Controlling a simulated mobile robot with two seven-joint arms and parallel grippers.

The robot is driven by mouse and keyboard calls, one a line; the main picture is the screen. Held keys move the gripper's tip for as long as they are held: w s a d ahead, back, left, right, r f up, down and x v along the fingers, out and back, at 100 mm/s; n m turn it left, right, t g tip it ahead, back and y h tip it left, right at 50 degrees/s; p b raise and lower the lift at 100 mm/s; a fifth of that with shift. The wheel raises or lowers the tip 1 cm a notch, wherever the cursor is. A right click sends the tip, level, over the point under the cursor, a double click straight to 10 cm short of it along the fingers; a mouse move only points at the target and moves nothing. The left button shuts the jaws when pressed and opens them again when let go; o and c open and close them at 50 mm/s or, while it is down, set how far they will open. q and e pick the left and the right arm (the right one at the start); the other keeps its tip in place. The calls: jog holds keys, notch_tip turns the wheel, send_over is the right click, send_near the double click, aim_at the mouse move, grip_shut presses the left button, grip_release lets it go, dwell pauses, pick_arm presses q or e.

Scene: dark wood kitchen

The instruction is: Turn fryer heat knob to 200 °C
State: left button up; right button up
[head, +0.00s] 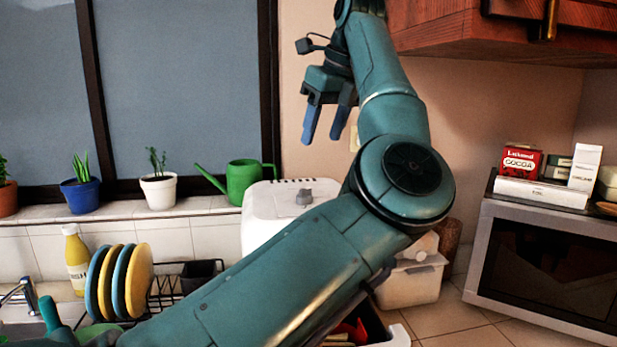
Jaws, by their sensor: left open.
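A white boxy appliance (262,212), which looks like the fryer, stands on the counter below the window's right edge. A grey knob (304,197) shows on its upper face. Any temperature marks are too small to read. My left arm crosses in front and hides the appliance's lower right part. My left gripper (325,126) is open and empty, its blue fingers pointing down. In the picture it hangs above the knob, clearly apart from it. My right gripper is not in view.
A green watering can (245,179) and potted plants (158,190) line the sill. A rack with colored plates (138,280) stands at left. A microwave (545,262) stands right, with boxes on top. A wooden cabinet (430,28) hangs at upper right.

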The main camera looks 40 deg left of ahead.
pick_arm(q)
send_near(305, 189)
jog(key=x, duration=0.7)
jog(key=shift+a+f, duration=0.1)
jog(key=shift+f, duration=0.2)
jog(key=shift+a+f, duration=0.25)
jog(key=shift+f, duration=0.3)
jog(key=shift+c, duration=0.4)
jog(key=c, duration=0.9)
